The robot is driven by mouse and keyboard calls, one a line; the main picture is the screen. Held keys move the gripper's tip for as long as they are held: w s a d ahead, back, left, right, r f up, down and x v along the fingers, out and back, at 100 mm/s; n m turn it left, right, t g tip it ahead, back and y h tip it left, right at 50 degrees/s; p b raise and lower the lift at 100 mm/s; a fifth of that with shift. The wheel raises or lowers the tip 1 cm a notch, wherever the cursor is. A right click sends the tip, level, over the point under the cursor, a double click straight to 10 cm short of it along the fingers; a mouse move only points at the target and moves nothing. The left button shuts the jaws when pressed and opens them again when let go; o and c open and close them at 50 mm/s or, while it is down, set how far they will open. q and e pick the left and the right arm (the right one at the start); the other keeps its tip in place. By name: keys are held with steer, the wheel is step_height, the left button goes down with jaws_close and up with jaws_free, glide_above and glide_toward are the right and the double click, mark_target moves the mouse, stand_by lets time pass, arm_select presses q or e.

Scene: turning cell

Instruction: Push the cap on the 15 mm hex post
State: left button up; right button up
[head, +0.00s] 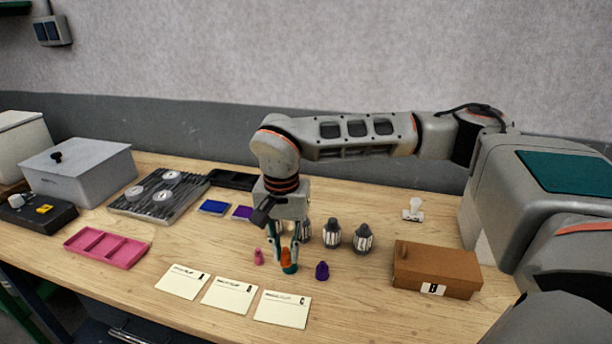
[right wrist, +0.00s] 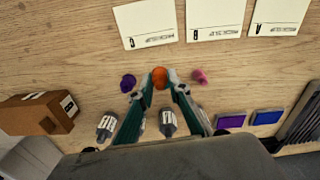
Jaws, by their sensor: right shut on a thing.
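My right gripper (head: 288,264) is shut on a small orange piece (head: 286,257), low over the middle of the table. In the right wrist view the orange piece (right wrist: 160,77) sits between the teal fingertips (right wrist: 160,84). A pink piece (head: 259,257) stands to its left in the head view and a purple piece (head: 322,270) to its right; both are apart from the fingers. I cannot tell which piece is the cap or the 15 mm hex post, or whether the orange piece touches the table. My left gripper is not in view.
Several dark bottles with white labels (head: 363,238) stand close behind the gripper. Three cards (head: 229,295) lie in front. A brown box (head: 437,268) and a small white fixture (head: 414,210) are at right; a pink tray (head: 107,247) and a slatted rack (head: 148,201) at left.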

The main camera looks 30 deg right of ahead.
steer(key=w+d+r+m, duration=0.1)
steer(key=m, duration=0.2)
steer(key=w+m, duration=0.1)
steer(key=m, duration=0.3)
steer(key=w+d+r+m, duration=0.1)
steer(key=m, duration=0.2)
steer(key=shift+w+d+r+p, duration=0.3)
steer(key=shift+p, duration=0.05)
steer(key=shift+w+d+r+m+p, duration=0.45)
steer(key=shift+w+d+m, duration=0.75)
steer(key=shift+m, duration=3.85)
steer(key=shift+w+d+r+m+p, duration=0.2)
steer(key=shift+w+d+r+m, duration=0.9)
steer(key=shift+m, duration=3.9)
steer(key=shift+w+d+f+m+p, duration=0.1)
steer(key=shift+w+d+m+p, duration=0.45)
steer(key=shift+d+m, duration=2.85)
steer(key=a+m, duration=0.1)
steer(key=a+f+m, duration=0.1)
steer(key=a+m+b, duration=0.1)
steer(key=shift+w+a+f+m, duration=0.15)
steer(key=shift+w+m, duration=0.1)
steer(key=shift+f, duration=0.45)
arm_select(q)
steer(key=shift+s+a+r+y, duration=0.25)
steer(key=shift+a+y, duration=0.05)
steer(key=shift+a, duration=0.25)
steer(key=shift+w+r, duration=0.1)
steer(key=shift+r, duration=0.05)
